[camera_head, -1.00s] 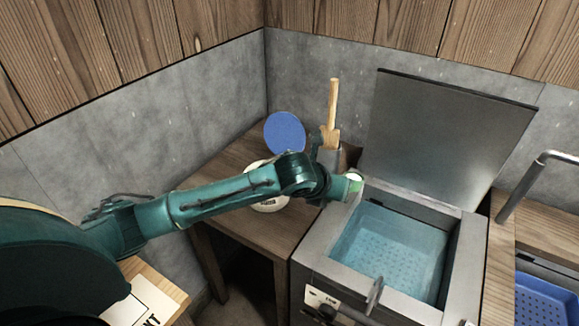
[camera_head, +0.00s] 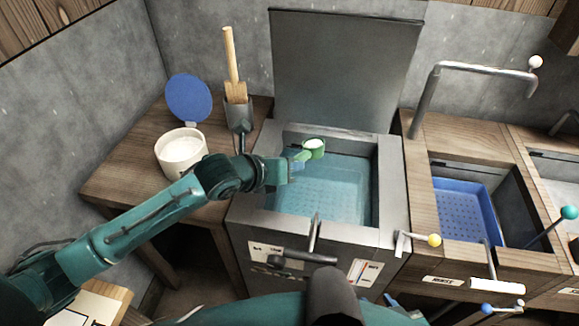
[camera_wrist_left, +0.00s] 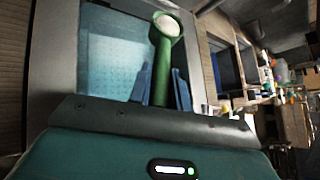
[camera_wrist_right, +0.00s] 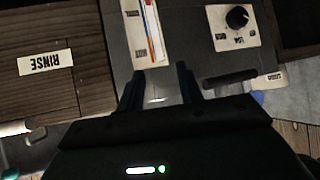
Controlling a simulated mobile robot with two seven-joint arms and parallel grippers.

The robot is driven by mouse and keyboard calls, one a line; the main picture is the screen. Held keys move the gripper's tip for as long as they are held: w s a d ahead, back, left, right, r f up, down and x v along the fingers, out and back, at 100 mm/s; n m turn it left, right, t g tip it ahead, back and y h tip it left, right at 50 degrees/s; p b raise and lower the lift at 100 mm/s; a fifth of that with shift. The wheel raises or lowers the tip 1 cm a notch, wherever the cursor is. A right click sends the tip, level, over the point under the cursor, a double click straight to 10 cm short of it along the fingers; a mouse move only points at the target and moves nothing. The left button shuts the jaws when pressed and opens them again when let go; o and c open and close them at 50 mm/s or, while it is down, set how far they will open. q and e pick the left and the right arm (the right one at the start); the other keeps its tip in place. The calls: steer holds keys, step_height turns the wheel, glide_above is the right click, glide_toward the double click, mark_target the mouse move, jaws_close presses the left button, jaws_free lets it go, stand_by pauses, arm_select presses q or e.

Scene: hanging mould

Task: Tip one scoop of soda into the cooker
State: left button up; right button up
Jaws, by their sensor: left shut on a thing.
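The cooker (camera_head: 388,185) stands open in the head view, with its lid up at the back and bluish water (camera_head: 325,190) over a perforated bottom. My left gripper (camera_head: 298,160) is shut on the handle of a green scoop (camera_head: 314,149). The scoop is above the cooker's opening, towards its back left, and looks upright. White powder fills the scoop's cup in the left wrist view (camera_wrist_left: 168,26). The white soda tub (camera_head: 181,152) stands open on the side table, with white powder inside. My right gripper (camera_wrist_right: 160,90) is open and empty in its wrist view, facing the cooker's front panel.
A blue round lid (camera_head: 189,98) and a holder with a wooden paddle (camera_head: 234,70) are on the wooden table (camera_head: 120,170). To the right are a bent metal tap (camera_head: 470,66) and a blue basket (camera_head: 465,208) in the rinse basin. A handle (camera_head: 315,235) rises at the cooker's front.

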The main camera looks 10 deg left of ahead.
arm_select(q)
steer(key=n+b, duration=0.1)
steer(key=f+n+h+b, duration=0.1)
steer(key=shift+a+n+h, duration=0.1)
steer(key=shift+n+h, duration=0.2)
steer(key=shift+n, duration=0.1)
steer(key=shift+a+n+h+b, duration=0.1)
steer(key=shift+n+h+b, duration=0.25)
steer(key=shift+n, duration=0.45)
steer(key=shift+w+a+f+n+h+b, duration=0.15)
steer(key=shift+n+h+b, duration=0.3)
steer(key=shift+n+b, duration=0.45)
steer(key=shift+n+h+b, duration=0.3)
steer(key=shift+n+b, duration=0.1)
steer(key=shift+b, duration=0.4)
steer(key=shift+n+h+b, duration=0.3)
steer(key=shift+n+b, duration=0.65)
steer(key=shift+n, duration=0.05)
steer(key=shift+r+n+t+h+b, duration=0.3)
steer(key=shift+n+t, duration=0.1)
steer(key=shift+n, duration=0.2)
arm_select(e)
steer(key=shift+t+y, duration=0.6)
steer(key=shift+y, duration=0.1)
steer(key=shift+w+a+f, duration=0.25)
steer(key=shift+a+f, duration=0.45)
steer(key=shift+a, duration=0.05)
steer(key=shift+w+a+f, duration=0.25)
steer(key=shift+a+f, duration=0.4)
steer(key=shift+a, duration=0.05)
